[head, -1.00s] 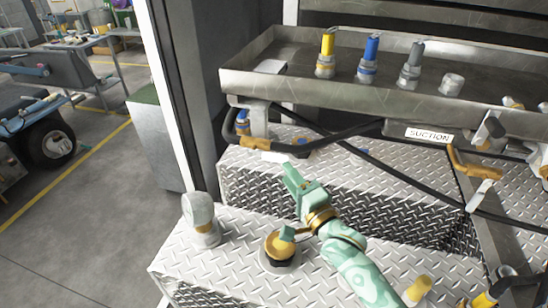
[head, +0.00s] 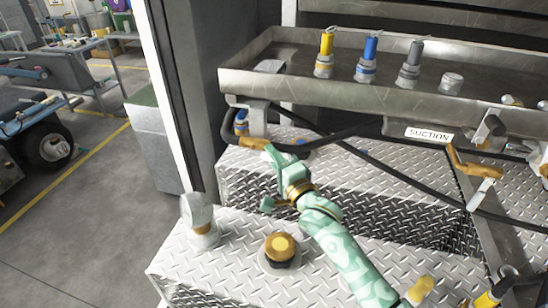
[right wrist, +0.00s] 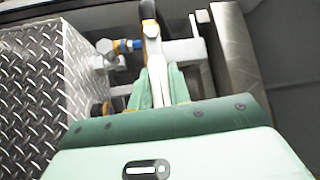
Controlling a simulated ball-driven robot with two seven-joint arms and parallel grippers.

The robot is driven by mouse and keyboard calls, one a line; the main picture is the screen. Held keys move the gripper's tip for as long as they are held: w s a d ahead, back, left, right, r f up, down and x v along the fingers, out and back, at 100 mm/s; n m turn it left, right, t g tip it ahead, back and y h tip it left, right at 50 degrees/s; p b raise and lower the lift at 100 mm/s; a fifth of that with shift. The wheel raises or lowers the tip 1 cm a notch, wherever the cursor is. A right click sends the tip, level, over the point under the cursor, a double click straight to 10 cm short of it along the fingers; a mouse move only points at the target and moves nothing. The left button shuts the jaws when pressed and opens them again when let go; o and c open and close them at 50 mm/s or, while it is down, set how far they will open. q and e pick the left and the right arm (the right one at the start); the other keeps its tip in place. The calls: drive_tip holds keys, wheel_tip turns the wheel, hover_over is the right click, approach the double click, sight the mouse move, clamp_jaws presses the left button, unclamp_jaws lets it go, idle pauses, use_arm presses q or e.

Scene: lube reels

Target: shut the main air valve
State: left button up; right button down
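The two fingers (right wrist: 162,88) stand apart, with the lever part between; firm contact is not visible. My left gripper is not in view.
The metal tray (head: 300,82) overhangs the handle, and a black hose (head: 350,132) runs close by. A yellow-topped cap (head: 281,247) and a grey capped fitting (head: 200,222) stand on the diamond-plate step (head: 235,240). Another yellow handle (head: 470,165) is at right.

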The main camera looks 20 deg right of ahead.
drive_tip(key=f+m+t+b, duration=0.1)
drive_tip(key=m+b, duration=0.1)
drive_tip(key=f+m+t+h+b, duration=0.1)
drive_tip(key=b, duration=0.1)
drive_tip(key=f+m+t+h+b, duration=0.1)
drive_tip(key=m+t+b, duration=0.1)
drive_tip(key=shift+w+a+m, duration=0.2)
drive_tip(key=shift+a+m, duration=0.1)
drive_tip(key=c, duration=1.3)
unclamp_jaws()
drive_tip(key=v, duration=1.6)
drive_tip(key=shift+s+f, duration=0.1)
drive_tip(key=shift+f, duration=0.15)
drive_tip(key=shift+c, duration=0.3)
